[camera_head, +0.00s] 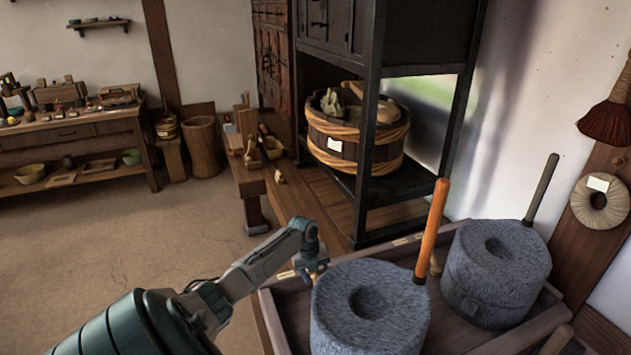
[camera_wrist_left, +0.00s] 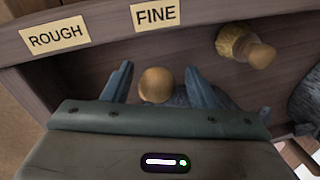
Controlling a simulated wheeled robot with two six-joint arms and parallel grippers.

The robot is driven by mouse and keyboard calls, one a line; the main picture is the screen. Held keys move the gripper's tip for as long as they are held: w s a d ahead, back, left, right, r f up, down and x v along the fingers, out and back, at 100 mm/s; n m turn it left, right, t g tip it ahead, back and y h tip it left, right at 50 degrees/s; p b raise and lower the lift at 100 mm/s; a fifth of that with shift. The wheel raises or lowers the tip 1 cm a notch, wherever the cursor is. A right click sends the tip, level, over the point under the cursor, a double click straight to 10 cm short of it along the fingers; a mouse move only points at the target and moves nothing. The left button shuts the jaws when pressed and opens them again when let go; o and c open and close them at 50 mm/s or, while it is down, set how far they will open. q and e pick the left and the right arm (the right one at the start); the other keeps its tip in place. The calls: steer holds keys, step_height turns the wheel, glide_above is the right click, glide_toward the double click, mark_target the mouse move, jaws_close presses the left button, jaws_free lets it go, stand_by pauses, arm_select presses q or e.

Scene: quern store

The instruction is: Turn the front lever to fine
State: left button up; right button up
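A round wooden knob (camera_wrist_left: 155,84), seen end-on, shows in the left wrist view below the FINE label (camera_wrist_left: 154,15). The ROUGH label (camera_wrist_left: 55,38) is further left on the same wooden rim. My left gripper (camera_wrist_left: 157,70) has its fingers on either side of the knob, with a gap to each finger. In the head view my left gripper (camera_head: 316,270) is at the tray's left edge, beside the near quern stone (camera_head: 370,318); the knob is hidden there. My right gripper is not in view.
A wooden peg with a yellowish collar (camera_wrist_left: 245,46) stands right of the knob. The near stone has an orange upright handle (camera_head: 432,230); a second stone (camera_head: 495,275) has a dark one. Both stand in a wooden tray (camera_head: 293,315). A black shelf frame (camera_head: 367,130) rises behind.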

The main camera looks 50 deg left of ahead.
arm_select(q)
steer(key=r, duration=0.3)
steer(key=s+r, duration=0.1)
steer(key=r, duration=0.2)
steer(key=a+r, duration=0.1)
steer(key=r, duration=0.2)
steer(key=shift+s+r, duration=0.35)
steer(key=shift+r, duration=0.05)
steer(key=shift+s+r, duration=0.1)
steer(key=shift+r, duration=0.3)
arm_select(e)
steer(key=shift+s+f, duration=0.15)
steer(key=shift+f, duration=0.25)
